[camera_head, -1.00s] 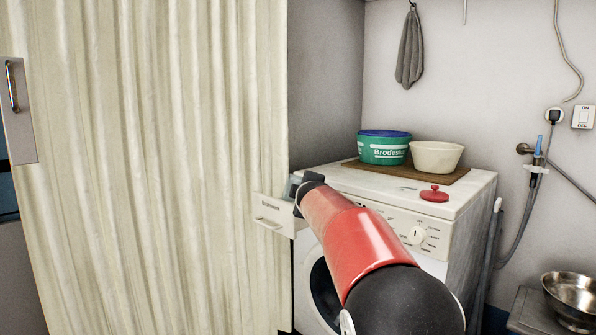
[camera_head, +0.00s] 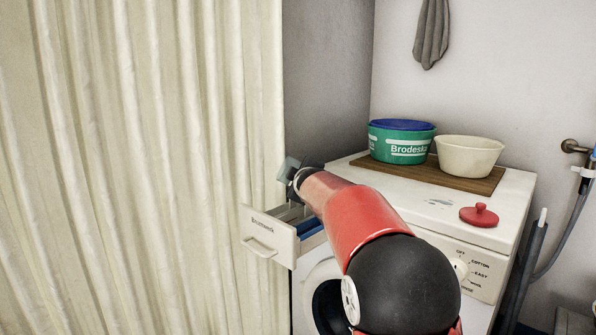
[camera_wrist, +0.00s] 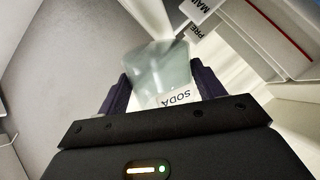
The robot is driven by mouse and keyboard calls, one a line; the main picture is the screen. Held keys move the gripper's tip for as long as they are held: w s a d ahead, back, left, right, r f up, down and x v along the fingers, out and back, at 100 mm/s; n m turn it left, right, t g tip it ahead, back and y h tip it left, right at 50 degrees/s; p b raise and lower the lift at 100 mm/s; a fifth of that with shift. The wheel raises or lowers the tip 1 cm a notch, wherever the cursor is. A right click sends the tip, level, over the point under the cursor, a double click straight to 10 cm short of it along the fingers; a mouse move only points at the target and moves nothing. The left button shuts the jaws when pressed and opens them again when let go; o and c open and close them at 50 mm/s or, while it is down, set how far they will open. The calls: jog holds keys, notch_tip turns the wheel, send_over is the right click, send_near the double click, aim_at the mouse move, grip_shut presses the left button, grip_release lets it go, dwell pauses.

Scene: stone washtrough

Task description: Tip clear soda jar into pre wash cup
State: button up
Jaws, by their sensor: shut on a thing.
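The clear soda jar (camera_wrist: 160,72) is between my gripper's two dark fingers (camera_wrist: 160,88) in the wrist view, its SODA label upside down. My gripper is shut on it. The jar is tilted, and a pale blurred streak (camera_wrist: 147,22) lies beyond its far end; I cannot tell whether it is powder. The compartments labelled MAIN and PRE are at the upper right of the wrist view, beside the jar. The pre-wash cup's inside is not clear. In the head view the open detergent drawer (camera_head: 268,238) shows below my wrist, with a blue part (camera_head: 309,228) inside.
The washing machine (camera_head: 510,200) carries a red lid (camera_head: 479,215), a green tub (camera_head: 401,148) with a blue rim and a cream bowl (camera_head: 468,160) on a brown mat (camera_head: 440,179). A cream curtain (camera_head: 140,170) hangs close to the drawer's left.

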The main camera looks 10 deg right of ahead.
jog(key=shift+d+r+m+p, duration=0.2)
jog(key=shift+r+m+p, duration=0.1)
jog(key=shift+m, duration=0.1)
jog(key=shift+s+f+m+y, duration=0.1)
jog(key=shift+f+m+y, duration=0.2)
jog(key=shift+f+m, duration=0.1)
jog(key=b, duration=0.3)
jog(key=shift+f, duration=0.3)
jog(key=b, duration=0.2)
jog(key=shift+r+b, duration=0.1)
jog(key=shift+b, duration=0.2)
